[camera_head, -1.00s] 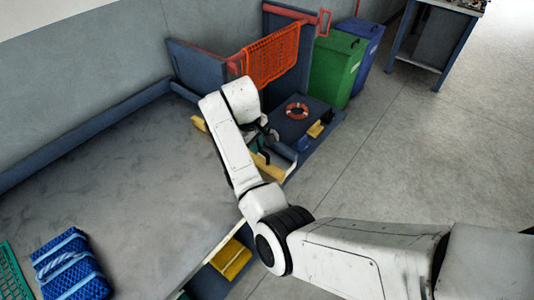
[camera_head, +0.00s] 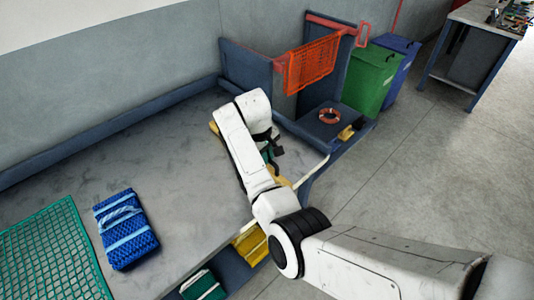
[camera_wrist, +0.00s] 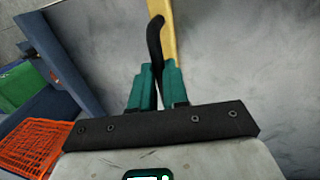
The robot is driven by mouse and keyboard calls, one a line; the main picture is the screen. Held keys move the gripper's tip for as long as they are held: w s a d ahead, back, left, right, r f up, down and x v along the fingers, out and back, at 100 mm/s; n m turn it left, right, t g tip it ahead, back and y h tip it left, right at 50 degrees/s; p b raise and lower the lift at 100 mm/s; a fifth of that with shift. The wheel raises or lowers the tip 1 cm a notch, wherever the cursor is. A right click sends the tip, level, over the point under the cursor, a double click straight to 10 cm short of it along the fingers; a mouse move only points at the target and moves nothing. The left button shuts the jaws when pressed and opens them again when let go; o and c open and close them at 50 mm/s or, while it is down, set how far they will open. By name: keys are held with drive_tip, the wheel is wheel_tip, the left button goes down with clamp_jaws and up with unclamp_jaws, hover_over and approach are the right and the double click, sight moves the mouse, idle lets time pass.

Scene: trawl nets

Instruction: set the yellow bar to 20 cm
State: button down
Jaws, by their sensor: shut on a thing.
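The yellow bar (camera_wrist: 166,28) runs up from my fingers to the top edge of the wrist view, above the grey bench top. In the head view, part of the yellow bar (camera_head: 213,127) shows beside my arm; its middle is hidden by the arm. A dark curved handle (camera_wrist: 155,38) lies against the bar. My gripper (camera_wrist: 158,74), with teal fingers, is shut on the lower part of this handle. In the head view my gripper (camera_head: 270,152) is partly hidden behind the wrist. No scale or centimetre marking can be read.
A blue net bundle (camera_head: 126,228) and a green net (camera_head: 50,255) lie on the bench (camera_head: 165,155). An orange net (camera_head: 312,64) hangs behind the arm, near a blue platform with an orange ring (camera_head: 329,116). Green (camera_head: 370,76) and blue bins stand beyond.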

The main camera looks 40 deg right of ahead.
drive_tip(key=c, duration=1.1)
unclamp_jaws()
drive_tip(key=shift+r, duration=0.1)
drive_tip(key=r, duration=0.3)
drive_tip(key=a+r, duration=0.1)
drive_tip(key=r, duration=0.3)
drive_tip(key=a+r+b, duration=0.1)
drive_tip(key=r, duration=0.2)
drive_tip(key=shift+r, duration=0.25)
